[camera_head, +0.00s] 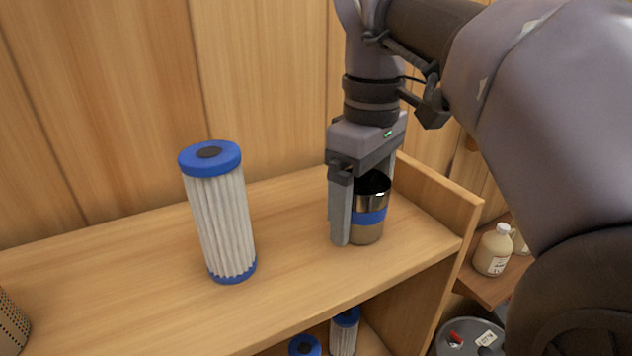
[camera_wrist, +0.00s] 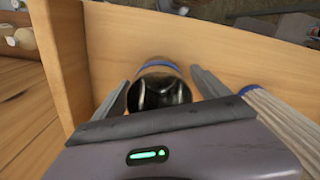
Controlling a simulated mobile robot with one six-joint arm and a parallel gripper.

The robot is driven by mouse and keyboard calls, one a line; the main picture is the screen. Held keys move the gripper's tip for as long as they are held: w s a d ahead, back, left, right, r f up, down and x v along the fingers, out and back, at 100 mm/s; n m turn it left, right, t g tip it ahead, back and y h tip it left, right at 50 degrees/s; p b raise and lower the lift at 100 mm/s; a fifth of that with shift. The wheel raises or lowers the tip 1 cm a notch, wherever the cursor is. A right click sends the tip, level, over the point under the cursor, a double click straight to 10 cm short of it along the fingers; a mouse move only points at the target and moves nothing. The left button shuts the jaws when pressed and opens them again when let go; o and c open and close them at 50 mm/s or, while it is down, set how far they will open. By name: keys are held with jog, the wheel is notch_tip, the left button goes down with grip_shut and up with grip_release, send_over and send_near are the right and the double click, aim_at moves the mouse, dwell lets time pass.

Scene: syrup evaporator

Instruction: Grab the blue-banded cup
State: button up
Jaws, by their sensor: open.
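The blue-banded cup (camera_head: 369,215) stands upright on the wooden shelf top, near its right end wall. It is shiny metal with a dark open mouth and a blue band around its side. My gripper (camera_head: 362,226) points down over the cup, with one finger in front of its left side; the other finger is mostly hidden behind the cup. In the wrist view the cup (camera_wrist: 161,92) lies between the two fingertips of my gripper (camera_wrist: 160,88), which are open on either side of it. A gap shows between the cup and each finger.
A white pleated filter (camera_head: 220,215) with blue ends stands left of the cup; it also shows at the right in the wrist view (camera_wrist: 285,125). The raised end wall (camera_head: 440,195) is close right of the cup. A perforated metal item (camera_head: 10,325) stands far left. Jugs (camera_head: 493,250) stand lower right.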

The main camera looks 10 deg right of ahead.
jog(key=shift+w, duration=0.2)
jog(key=shift+s, duration=0.2)
jog(key=c, duration=1.5)
